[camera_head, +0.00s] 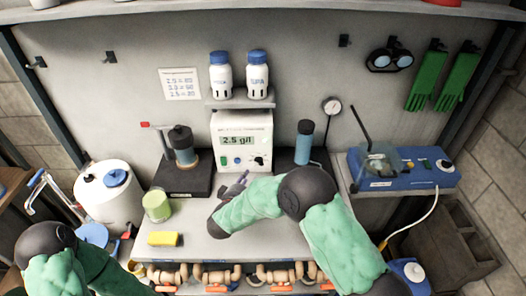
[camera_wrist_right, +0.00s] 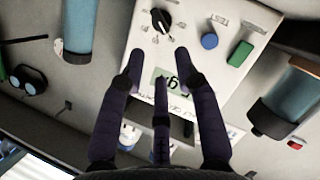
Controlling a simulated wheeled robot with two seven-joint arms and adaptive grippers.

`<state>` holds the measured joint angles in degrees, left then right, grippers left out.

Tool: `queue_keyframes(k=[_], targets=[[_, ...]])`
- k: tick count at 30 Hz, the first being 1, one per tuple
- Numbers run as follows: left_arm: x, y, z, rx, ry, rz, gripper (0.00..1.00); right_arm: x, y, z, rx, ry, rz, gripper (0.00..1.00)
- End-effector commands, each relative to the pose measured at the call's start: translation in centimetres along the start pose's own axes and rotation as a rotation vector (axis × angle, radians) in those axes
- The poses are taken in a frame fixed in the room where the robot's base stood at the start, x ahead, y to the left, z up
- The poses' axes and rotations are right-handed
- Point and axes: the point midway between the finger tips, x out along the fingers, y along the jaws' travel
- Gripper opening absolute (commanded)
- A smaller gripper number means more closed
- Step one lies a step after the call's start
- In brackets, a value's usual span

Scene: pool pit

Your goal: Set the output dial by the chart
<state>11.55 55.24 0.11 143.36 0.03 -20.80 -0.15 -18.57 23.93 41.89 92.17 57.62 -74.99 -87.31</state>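A white control box (camera_head: 240,128) stands on the bench at the back, its display (camera_head: 239,140) reading 2.5 g/l. Its black dial (camera_head: 259,160) is low on the right of the front; it also shows in the right wrist view (camera_wrist_right: 160,19). A paper chart (camera_head: 180,84) hangs on the wall left of the box; its rows are small, the first starting with 2.5. My right gripper (camera_head: 242,180) is in front of the box. In the wrist view its fingers (camera_wrist_right: 159,56) are spread, empty and apart from the dial. My left gripper is outside the frame.
A blue button (camera_wrist_right: 209,41) and a green switch (camera_wrist_right: 240,53) sit beside the dial. Pump stands with a dark cylinder (camera_head: 181,140) and a blue cylinder (camera_head: 304,142) flank the box.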

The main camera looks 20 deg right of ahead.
Motion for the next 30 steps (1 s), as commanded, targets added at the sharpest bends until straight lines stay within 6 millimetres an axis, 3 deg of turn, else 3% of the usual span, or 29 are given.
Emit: queue_keyframes(k=[7,21,30], targets=[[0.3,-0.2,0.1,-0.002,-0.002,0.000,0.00,1.2,-0.1,0.1,0.001,-0.002,0.000,0.33],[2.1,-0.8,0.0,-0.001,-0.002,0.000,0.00,8.8,-0.2,0.2,0.000,-0.001,-0.001,0.33],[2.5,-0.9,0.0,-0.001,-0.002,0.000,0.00,10.8,-0.1,0.0,0.001,0.000,-0.001,0.33]])
